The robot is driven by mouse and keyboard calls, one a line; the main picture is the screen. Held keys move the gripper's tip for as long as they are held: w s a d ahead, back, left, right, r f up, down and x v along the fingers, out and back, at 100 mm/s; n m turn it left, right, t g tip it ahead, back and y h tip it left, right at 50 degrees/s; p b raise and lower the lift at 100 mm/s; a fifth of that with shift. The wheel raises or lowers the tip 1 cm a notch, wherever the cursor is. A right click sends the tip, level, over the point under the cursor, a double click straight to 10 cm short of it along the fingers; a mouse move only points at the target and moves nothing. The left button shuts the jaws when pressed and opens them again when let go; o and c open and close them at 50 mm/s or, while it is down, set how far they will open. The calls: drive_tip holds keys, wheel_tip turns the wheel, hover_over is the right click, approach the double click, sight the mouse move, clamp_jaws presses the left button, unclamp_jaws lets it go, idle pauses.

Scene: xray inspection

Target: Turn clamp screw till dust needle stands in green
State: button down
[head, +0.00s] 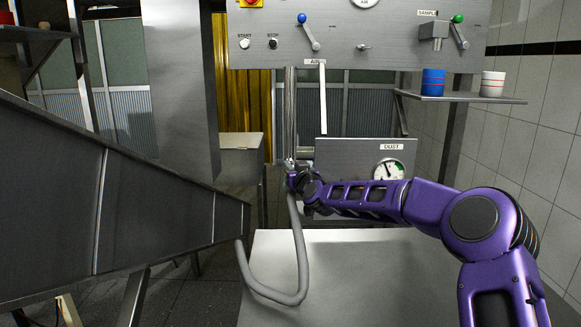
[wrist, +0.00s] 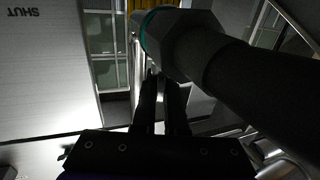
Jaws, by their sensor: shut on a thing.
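The dust gauge (head: 389,170) is a round white dial on a grey panel labelled DUST, to the right of my gripper in the head view. Its dark needle points up and slightly left; the dial is too small to tell whether it stands in the green. My gripper (head: 291,172) is at the foot of the upright metal pipe (head: 291,115), where the grey hose begins. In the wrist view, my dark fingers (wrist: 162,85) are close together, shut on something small. I take it to be the clamp screw, but the fingers and shadow hide it.
The grey hose (head: 303,255) hangs in a loop below my gripper, beside a pale table (head: 350,275). A control panel (head: 350,45) with levers is above. Blue (head: 433,82) and white (head: 492,84) cups stand on a right shelf. A large metal chute (head: 100,215) fills the left.

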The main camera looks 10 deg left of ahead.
drive_tip(key=shift+a+r+h+p, duration=0.1)
drive_tip(key=shift+r+h+p, duration=0.05)
drive_tip(key=shift+h+p, duration=0.2)
drive_tip(key=shift+s+a+r+m+t+h+p, duration=0.1)
drive_tip(key=shift+m+t+h+p, duration=0.2)
drive_tip(key=shift+m+h+p, duration=0.25)
drive_tip(key=shift+r+m+t+h+p, duration=0.1)
drive_tip(key=shift+m+t+h+p, duration=0.2)
drive_tip(key=shift+m+h+p, duration=0.25)
drive_tip(key=m+t+h+p, duration=0.1)
drive_tip(key=m+h+p, duration=0.2)
drive_tip(key=h+p, duration=0.2)
drive_tip(key=shift+h, duration=0.25)
drive_tip(key=m+h+p, duration=0.2)
drive_tip(key=shift+f+h, duration=0.1)
drive_tip(key=shift+h, duration=0.2)
drive_tip(key=shift+f+m+g+h+p, duration=0.25)
drive_tip(key=shift+m+h+p, duration=0.25)
drive_tip(key=shift+m+h, duration=0.5)
drive_tip(key=shift+m+g+h, duration=0.55)
drive_tip(key=shift+m+h, duration=0.15)
drive_tip(key=shift+h, duration=0.9)
drive_tip(key=shift+d+m+g+h, duration=0.2)
drive_tip(key=shift+m+g+h, duration=0.35)
drive_tip(key=shift+h, duration=0.35)
